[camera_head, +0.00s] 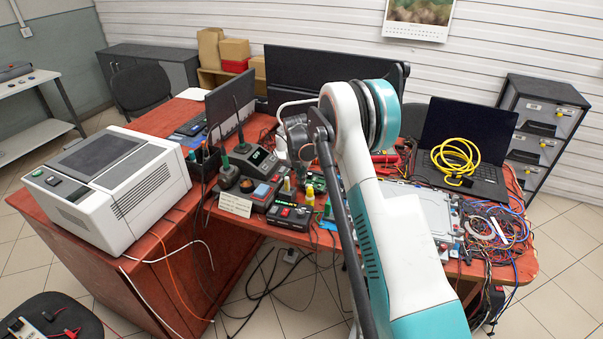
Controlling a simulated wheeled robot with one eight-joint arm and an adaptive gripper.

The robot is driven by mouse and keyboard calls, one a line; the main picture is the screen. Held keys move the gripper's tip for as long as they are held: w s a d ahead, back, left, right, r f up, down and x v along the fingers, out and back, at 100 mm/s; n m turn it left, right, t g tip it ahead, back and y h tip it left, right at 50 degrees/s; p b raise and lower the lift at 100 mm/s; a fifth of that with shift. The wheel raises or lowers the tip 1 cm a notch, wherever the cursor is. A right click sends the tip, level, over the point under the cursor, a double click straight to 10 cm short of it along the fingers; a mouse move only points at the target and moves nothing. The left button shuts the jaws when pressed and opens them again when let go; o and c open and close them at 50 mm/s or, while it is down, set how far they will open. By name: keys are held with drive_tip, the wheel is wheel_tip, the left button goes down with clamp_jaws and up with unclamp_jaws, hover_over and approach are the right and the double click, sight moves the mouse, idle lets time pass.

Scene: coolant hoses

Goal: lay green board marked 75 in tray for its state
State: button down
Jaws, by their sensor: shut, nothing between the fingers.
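Green board pieces show on the red desk, one patch (316,183) left of my arm and one larger patch (340,208) partly behind it. I cannot read a 75 on either. A flat grey surface (428,203) lies right of my arm; I cannot tell if it is a tray. No tray label is readable. My gripper (298,150) appears as dark parts above the desk's middle, left of my arm's bend. It is shut and empty, apart from the boards, with its fingertips hard to make out. My arm hides much of the desk's middle.
A white box-shaped machine (110,185) stands on the left desk. A soldering station (255,165) and a red-black meter (290,215) crowd the middle. Tangled wires (495,235) and a laptop with a yellow cable coil (456,158) fill the right.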

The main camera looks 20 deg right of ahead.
drive_tip(key=shift+f, duration=0.3)
drive_tip(key=shift+w+d, duration=0.75)
drive_tip(key=shift+w, duration=0.1)
